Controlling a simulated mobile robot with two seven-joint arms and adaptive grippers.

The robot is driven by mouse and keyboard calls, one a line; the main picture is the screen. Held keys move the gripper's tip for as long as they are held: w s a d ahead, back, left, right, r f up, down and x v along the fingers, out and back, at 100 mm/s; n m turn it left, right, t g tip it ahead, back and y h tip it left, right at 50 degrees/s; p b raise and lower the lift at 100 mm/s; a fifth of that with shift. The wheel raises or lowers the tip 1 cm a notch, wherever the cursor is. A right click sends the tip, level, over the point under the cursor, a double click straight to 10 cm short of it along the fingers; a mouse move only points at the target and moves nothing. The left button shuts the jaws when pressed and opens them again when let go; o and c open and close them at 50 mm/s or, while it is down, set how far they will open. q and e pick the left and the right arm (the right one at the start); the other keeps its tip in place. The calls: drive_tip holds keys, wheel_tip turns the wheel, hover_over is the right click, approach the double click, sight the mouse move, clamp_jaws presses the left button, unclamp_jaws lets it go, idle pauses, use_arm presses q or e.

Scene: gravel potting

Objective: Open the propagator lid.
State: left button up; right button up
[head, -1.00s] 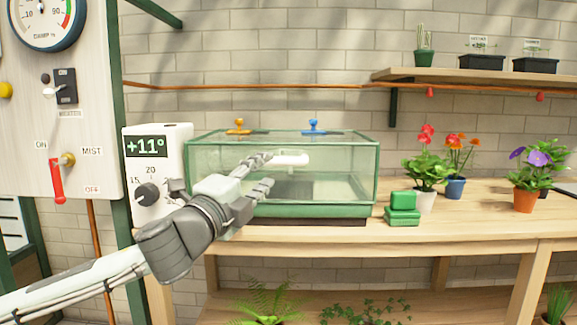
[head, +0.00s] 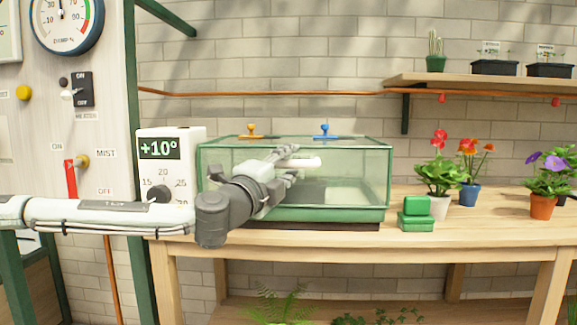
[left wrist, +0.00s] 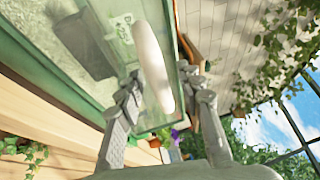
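The propagator (head: 340,213) is a green-framed glass box on the wooden bench. Its clear lid (head: 290,142) looks closed. A white bar handle (head: 297,163) is at the lid's front. My left gripper (head: 287,166) is at this handle, its fingers reaching in from the left. In the left wrist view the handle (left wrist: 151,62) lies between the two spread fingers (left wrist: 164,88), with a gap visible beside it; I see no clear grip. My right gripper is in neither view.
A thermostat box (head: 171,150) reading +10° stands close left of the propagator. Green blocks (head: 416,214) and potted flowers (head: 438,180) stand to the right. A shelf (head: 490,80) is above them.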

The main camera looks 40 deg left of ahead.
use_arm(q)
drive_tip(key=shift+c, duration=0.5)
clamp_jaws()
drive_tip(key=shift+r, duration=0.15)
